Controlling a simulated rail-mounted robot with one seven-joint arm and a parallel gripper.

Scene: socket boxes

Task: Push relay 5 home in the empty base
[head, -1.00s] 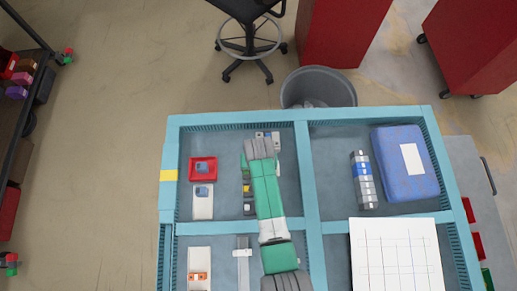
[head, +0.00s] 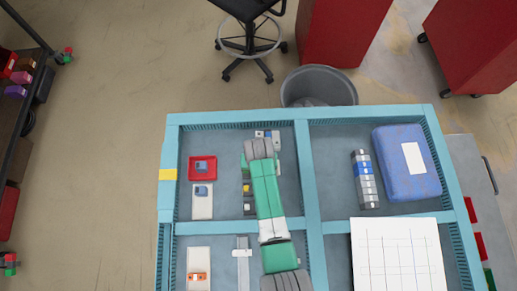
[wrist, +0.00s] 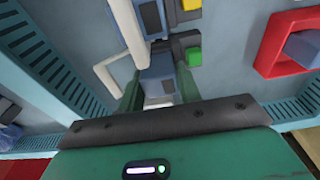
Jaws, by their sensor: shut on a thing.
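In the wrist view a blue-grey relay block (wrist: 157,78) sits between the two green fingers of my gripper (wrist: 158,92), which is shut on it. The far end of the block meets dark socket parts on the grey panel. I cannot read a number on it, nor tell how deep it sits in a base. A dark base with a green block (wrist: 193,56) is just right of it, and a yellow block (wrist: 190,4) is farther up. In the head view my arm hides the fingers and the held block.
A red tray (head: 191,178) with a blue-grey block stands left of my arm; its rim (wrist: 268,50) shows in the wrist view. White pale pipes (wrist: 128,30) run close left of the fingers. A blue box (head: 392,180) lies beyond the turquoise divider (head: 309,190).

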